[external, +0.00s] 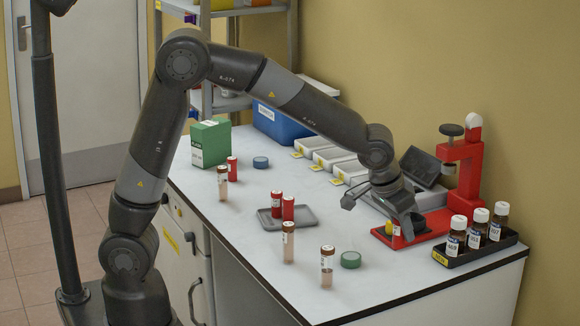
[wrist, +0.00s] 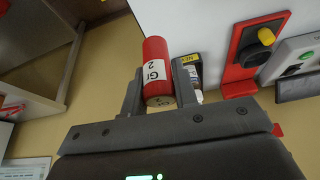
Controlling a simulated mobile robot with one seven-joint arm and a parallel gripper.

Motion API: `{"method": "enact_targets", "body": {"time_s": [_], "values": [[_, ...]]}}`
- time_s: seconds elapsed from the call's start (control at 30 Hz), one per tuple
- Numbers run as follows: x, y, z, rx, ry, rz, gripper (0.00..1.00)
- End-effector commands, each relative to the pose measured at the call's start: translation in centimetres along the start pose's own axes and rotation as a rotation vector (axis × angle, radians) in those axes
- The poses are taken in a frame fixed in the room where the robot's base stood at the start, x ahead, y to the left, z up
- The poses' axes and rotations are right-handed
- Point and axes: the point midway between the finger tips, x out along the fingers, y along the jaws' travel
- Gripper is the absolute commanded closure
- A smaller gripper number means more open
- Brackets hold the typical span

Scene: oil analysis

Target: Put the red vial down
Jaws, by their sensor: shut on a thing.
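My gripper (wrist: 158,92) is shut on a red vial (wrist: 156,58) with a white label reading "Gr" and 2, seen in the wrist view. The vial sits between the two grey fingers and sticks out past their tips. In the external view my gripper (external: 404,226) is low over the right part of the bench, by the red stand; the held vial is hidden there or cannot be told from the stand's red. Two other red vials (external: 288,207) stand upright at a small grey tray (external: 303,221). Another red vial (external: 232,168) stands near the green box.
The red stand (external: 465,165) and a rack of brown bottles (external: 473,249) are close by at right. Clear vials with brown tops (external: 327,266) and a green roll (external: 350,260) stand in front. White trays (external: 330,158) line the back.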

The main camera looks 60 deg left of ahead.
Motion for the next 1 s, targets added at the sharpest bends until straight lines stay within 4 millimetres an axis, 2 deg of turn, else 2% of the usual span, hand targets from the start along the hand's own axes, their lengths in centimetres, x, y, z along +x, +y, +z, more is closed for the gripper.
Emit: {"method": "enact_targets", "body": {"time_s": [0.17,0.27,0.37,0.7,1.0], "values": [[-0.2,-0.1,0.0,-0.003,0.0,-0.001,0.95],[-0.1,-1.4,-0.3,-0.013,-0.003,-0.006,0.95],[0.2,-4.1,-0.9,-0.028,-0.009,-0.012,0.95],[1.0,-17.9,-2.0,-0.102,-0.026,-0.038,0.95],[0.5,-30.0,-0.6,-0.166,-0.023,-0.06,0.95]]}}
